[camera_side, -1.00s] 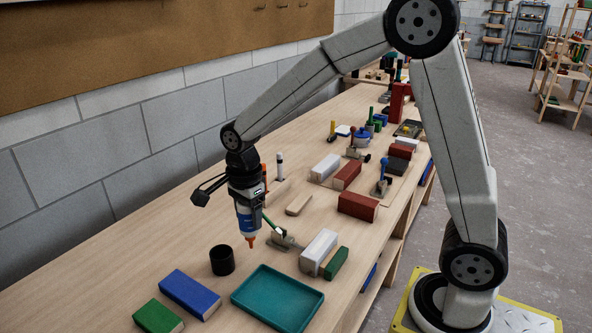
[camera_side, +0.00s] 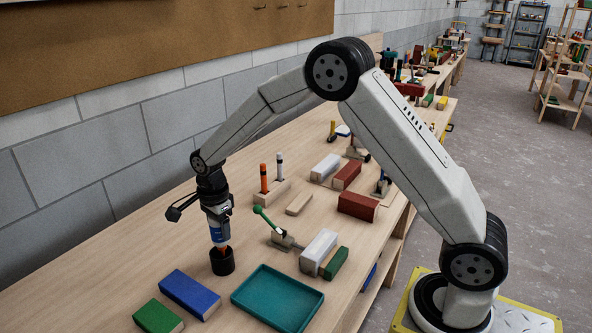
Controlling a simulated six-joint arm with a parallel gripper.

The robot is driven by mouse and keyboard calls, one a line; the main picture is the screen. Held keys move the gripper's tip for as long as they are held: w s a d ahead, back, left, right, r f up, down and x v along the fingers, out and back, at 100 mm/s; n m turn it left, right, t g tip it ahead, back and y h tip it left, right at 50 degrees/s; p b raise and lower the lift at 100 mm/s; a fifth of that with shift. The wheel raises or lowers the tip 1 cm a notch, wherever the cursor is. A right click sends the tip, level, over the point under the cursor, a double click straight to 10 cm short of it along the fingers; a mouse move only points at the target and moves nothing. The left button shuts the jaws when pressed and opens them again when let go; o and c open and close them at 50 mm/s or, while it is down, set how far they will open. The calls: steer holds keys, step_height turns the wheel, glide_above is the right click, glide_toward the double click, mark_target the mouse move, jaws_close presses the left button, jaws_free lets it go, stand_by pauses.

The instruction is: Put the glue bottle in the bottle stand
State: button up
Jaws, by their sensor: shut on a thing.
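My gripper (camera_side: 217,208) is shut on the glue bottle (camera_side: 219,233), which has a blue and white body and an orange nozzle. The bottle hangs upright with its nozzle pointing down. The bottle stand (camera_side: 222,264), a short black cup, is on the bench directly below. The nozzle shows at the stand's mouth. I cannot tell how far inside the rim the tip is. My gripper hides the upper part of the bottle.
A teal tray (camera_side: 278,297) lies right of the stand, and a blue batten (camera_side: 190,294) and a green block (camera_side: 158,316) lie in front. A green-handled clamp (camera_side: 283,238) and a white block (camera_side: 319,250) stand to the right. The bench left of the stand is clear.

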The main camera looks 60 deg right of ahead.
mark_target(219, 239)
steer(key=shift+w+f, duration=0.1)
steer(key=shift+w+f, duration=0.25)
steer(key=shift+f, duration=1.55)
steer(key=shift+f, duration=0.15)
steer(key=o, duration=1.3)
step_height(219, 239, up, 12)
steer(key=shift+r, duration=0.2)
